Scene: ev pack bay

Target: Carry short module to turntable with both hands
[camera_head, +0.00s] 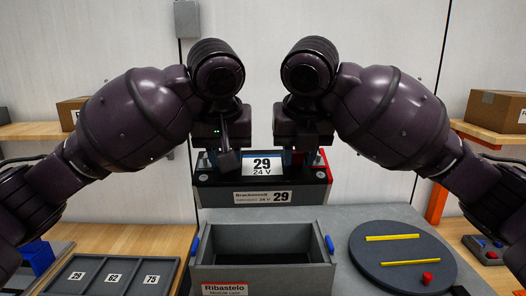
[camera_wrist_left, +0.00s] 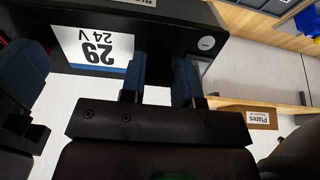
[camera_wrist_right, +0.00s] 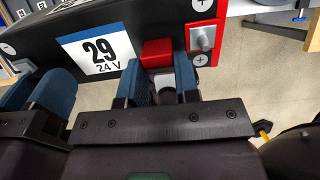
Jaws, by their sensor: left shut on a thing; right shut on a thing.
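The dark module (camera_head: 240,195) with a "29 24 V" label is upright and roughly level behind the open grey case, beneath my two hands. It has a red right end. My left gripper (camera_wrist_left: 160,78) is shut on the module's top near one end; the exact grip is partly hidden. My right gripper (camera_wrist_right: 163,80) is shut on the module's top at the other end, beside a red block. In the head view, my wrists hide most of both grips. The turntable (camera_head: 375,258), a dark round disc with two yellow strips, lies at the right, apart from the module.
The grey case (camera_head: 262,278) labelled "Ribastelo" stands open in front, with blue latches. A red knob (camera_head: 427,278) stands on the turntable's near edge. A tray with numbered compartments (camera_head: 110,285) is at left. Cardboard boxes (camera_head: 497,110) sit on side shelves.

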